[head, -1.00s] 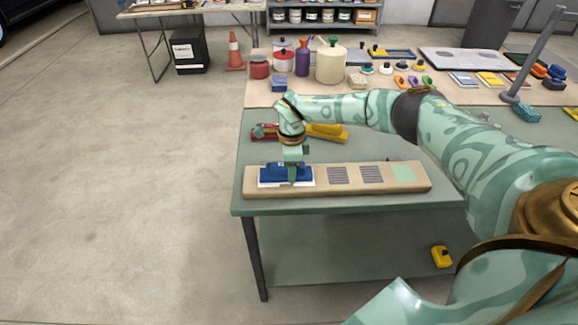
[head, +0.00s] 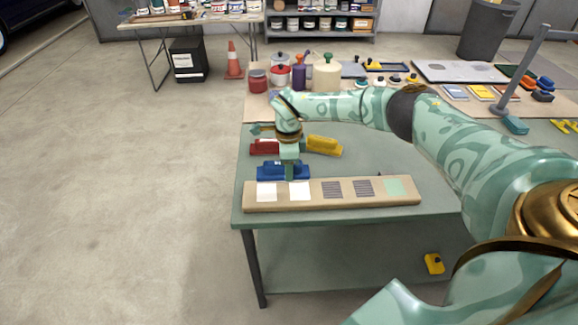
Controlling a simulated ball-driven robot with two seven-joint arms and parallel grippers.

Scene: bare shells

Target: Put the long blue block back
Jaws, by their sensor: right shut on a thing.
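The long blue block (head: 268,172) is in the head view, just behind the left end of a tan board. My right gripper (head: 290,174) points down and is shut on the blue block, its fingers hiding part of the block's middle. I cannot tell whether the block touches the table. The tan board (head: 310,195) carries white, dark-striped and pale green patches; its two white patches at the left are bare. A red block (head: 264,147) and a yellow block (head: 324,145) lie behind the blue block on the green table (head: 370,150). My left gripper is out of view.
Pots and bottles, among them a cream canister (head: 327,76) and a red jar (head: 257,81), stand at the table's back. A grey post (head: 522,75) rises at the right. The green tabletop right of the yellow block is partly clear.

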